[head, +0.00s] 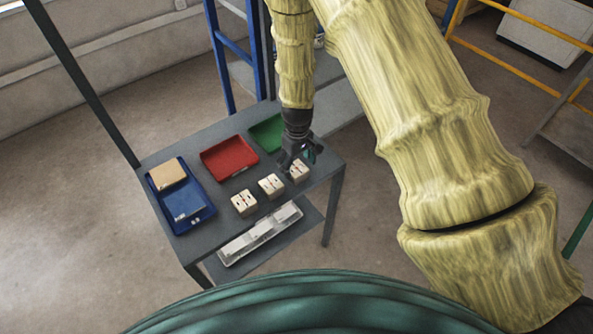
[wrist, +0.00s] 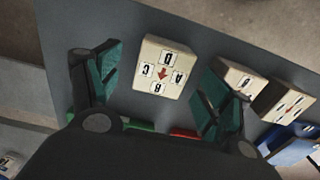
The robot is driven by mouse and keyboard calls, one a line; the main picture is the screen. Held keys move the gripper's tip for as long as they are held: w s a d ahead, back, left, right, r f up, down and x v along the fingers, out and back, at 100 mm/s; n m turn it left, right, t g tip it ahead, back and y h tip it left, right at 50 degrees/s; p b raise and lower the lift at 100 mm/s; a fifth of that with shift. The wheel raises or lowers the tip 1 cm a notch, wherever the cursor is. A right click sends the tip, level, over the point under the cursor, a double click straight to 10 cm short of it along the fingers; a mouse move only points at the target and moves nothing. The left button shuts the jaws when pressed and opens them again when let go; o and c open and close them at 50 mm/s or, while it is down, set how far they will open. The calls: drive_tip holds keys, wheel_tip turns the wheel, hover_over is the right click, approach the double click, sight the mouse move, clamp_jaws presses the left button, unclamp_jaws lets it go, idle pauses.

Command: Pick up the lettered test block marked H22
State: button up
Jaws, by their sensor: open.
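Three cream lettered blocks stand in a row on the grey table: a left block (head: 244,203), a middle block (head: 271,185) and a right block (head: 299,172). I cannot read an H22 mark on any of them. My gripper (head: 300,160) is over the right block, pointing down. In the wrist view my gripper (wrist: 155,88) is open, with a teal-padded finger on either side of a block (wrist: 163,65) showing letters and a red arrow. I cannot tell whether the fingers touch it. The right finger partly hides another block (wrist: 238,78); a third block (wrist: 287,105) lies beyond.
A blue tray (head: 208,213) holding a cardboard box (head: 167,174) is at the table's left. A red tray (head: 229,157) and a green tray (head: 266,133) lie behind the blocks. A white tray (head: 260,236) is on the lower shelf.

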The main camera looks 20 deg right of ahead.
sight(297, 168)
drive_tip(key=shift+a+f+p, duration=0.15)
drive_tip(key=shift+f+p, duration=0.35)
drive_tip(key=shift+f, duration=1.25)
drive_tip(key=c, duration=1.4)
drive_tip(key=shift+r, duration=0.1)
